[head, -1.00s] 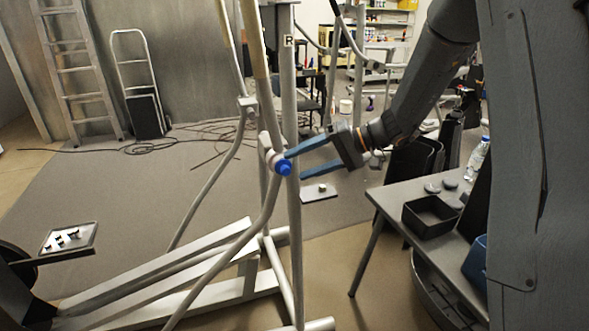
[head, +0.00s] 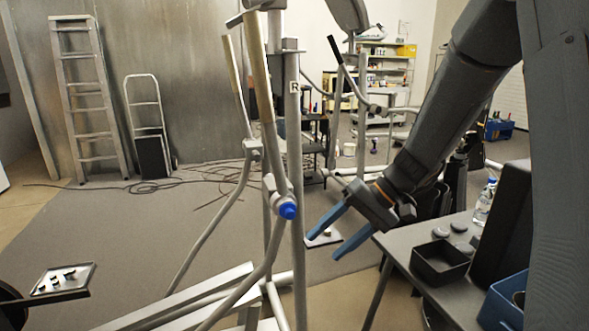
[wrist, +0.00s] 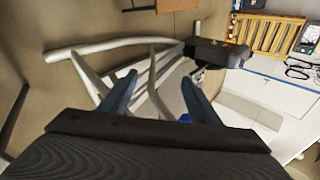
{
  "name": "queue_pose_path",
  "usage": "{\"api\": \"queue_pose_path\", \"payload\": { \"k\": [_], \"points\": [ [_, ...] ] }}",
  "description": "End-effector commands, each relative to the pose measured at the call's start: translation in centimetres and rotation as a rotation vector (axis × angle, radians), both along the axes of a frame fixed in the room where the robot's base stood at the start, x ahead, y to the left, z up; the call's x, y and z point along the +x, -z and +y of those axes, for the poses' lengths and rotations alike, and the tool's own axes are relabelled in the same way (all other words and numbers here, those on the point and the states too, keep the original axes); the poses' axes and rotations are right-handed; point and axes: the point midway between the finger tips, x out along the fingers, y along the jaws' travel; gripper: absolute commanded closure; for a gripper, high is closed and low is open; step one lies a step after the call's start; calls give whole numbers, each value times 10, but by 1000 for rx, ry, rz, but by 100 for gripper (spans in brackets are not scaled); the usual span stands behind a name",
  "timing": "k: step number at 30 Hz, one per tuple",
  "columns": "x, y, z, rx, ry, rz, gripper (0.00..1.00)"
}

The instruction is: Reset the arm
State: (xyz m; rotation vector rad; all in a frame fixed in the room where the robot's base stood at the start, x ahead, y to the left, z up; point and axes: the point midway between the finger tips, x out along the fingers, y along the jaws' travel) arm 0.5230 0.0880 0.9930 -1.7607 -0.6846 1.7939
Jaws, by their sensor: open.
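My gripper (head: 326,239) is open, with its two blue fingers apart and nothing between them. In the head view it hangs to the right of the elliptical's upright post (head: 295,150), apart from the blue cap (head: 287,210) on the arm joint. The elliptical (head: 272,120) stands in the middle with its grey tubes and long handles. In the wrist view my gripper (wrist: 155,90) shows both blue fingers spread, with the elliptical's pale tubes (wrist: 110,50) beyond them.
A grey table (head: 405,240) at right holds a black tray (head: 440,258), dark round pieces, a bottle (head: 485,203) and a blue bin (head: 505,305). A small plate with parts (head: 62,281) is at lower left. Cables (head: 185,178), a ladder (head: 88,100) and a hand truck (head: 148,125) stand behind.

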Motion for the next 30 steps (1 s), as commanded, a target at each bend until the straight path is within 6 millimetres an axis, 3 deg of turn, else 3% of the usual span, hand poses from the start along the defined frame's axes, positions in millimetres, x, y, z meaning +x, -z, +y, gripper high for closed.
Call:
{"api": "queue_pose_path", "payload": {
  "k": [1,3,6,10,16,30],
  "points": [
    [-29,10,-5,-101,-9,38,44],
    [-62,26,-19,-248,-12,72,44],
    [-101,41,-43,-439,-10,75,44],
    [-133,50,-68,-619,-6,21,44],
    [-151,54,-85,-736,0,-66,44],
    [-153,54,-88,-752,1,-82,44]
  ]
}}
